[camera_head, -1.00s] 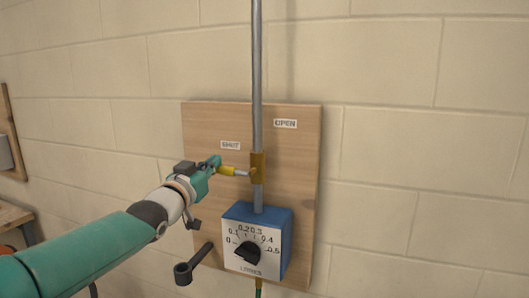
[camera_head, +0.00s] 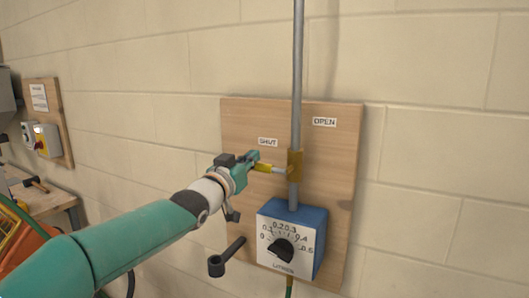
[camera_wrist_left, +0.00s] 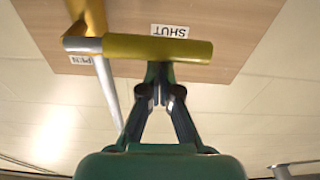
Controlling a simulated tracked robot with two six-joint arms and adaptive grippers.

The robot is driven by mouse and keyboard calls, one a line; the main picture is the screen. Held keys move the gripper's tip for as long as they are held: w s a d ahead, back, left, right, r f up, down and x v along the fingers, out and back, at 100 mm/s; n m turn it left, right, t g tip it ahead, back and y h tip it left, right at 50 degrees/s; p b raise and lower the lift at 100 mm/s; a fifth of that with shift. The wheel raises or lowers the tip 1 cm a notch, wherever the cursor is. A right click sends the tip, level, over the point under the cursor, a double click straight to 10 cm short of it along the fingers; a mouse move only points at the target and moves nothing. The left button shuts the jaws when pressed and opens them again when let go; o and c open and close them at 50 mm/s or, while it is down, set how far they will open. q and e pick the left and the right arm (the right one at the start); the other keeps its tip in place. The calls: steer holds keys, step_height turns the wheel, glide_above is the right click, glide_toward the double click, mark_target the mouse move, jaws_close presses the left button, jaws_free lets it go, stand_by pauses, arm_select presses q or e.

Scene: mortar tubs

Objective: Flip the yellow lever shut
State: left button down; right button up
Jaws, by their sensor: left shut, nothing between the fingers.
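The yellow lever (camera_head: 270,168) sticks out to the left from the brass valve body (camera_head: 295,165) on the grey vertical pipe (camera_head: 298,60). It lies roughly level, on the side of the SHUT label (camera_head: 268,142); the OPEN label (camera_head: 324,122) is on the other side of the pipe. My left gripper (camera_head: 252,159) is shut and empty at the lever's outer end. In the left wrist view the yellow lever (camera_wrist_left: 158,48) crosses just beyond the closed fingertips (camera_wrist_left: 160,72); I cannot tell whether they touch it. My right gripper is not in view.
Below the valve is a blue box (camera_head: 312,225) with a LITRES dial (camera_head: 284,247). A dark crank handle (camera_head: 226,258) juts out at the wooden board's (camera_head: 345,150) lower left. A bench (camera_head: 50,200) and another board (camera_head: 48,110) stand at the far left.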

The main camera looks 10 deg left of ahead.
arm_select(q)
steer(key=s+a+r+b, duration=0.1)
steer(key=s+a+b, duration=0.1)
steer(key=s, duration=0.7)
steer(key=shift+s+a+r+b, duration=0.2)
steer(key=shift+r+b, duration=0.1)
steer(key=shift+r, duration=0.1)
